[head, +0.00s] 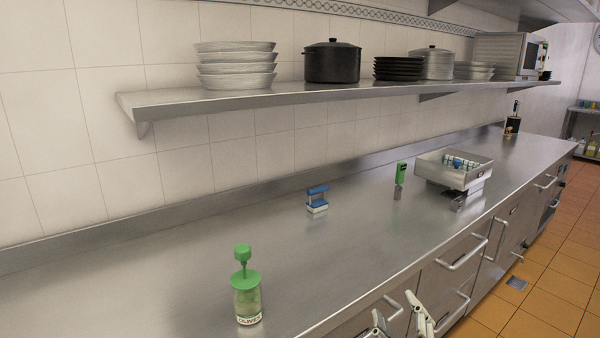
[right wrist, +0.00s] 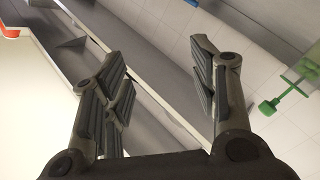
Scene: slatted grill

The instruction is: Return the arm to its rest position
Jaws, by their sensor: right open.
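My right gripper (head: 401,319) shows at the bottom edge of the head view, in front of the counter's front edge and drawers. In the right wrist view its two fingers (right wrist: 160,88) stand wide apart with nothing between them. The slatted grill (head: 429,168), a metal box-like unit, stands on the counter at the right, with a small blue item (head: 457,162) on its top. The right gripper is apart from it. My left gripper is in neither view.
A green-topped olive oil bottle (head: 247,301) stands near the counter front. A blue-handled brush (head: 317,200) and a green-handled tool (head: 401,174) are farther back. A wall shelf (head: 200,99) holds plates and pots. Bare counter lies between bottle and brush.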

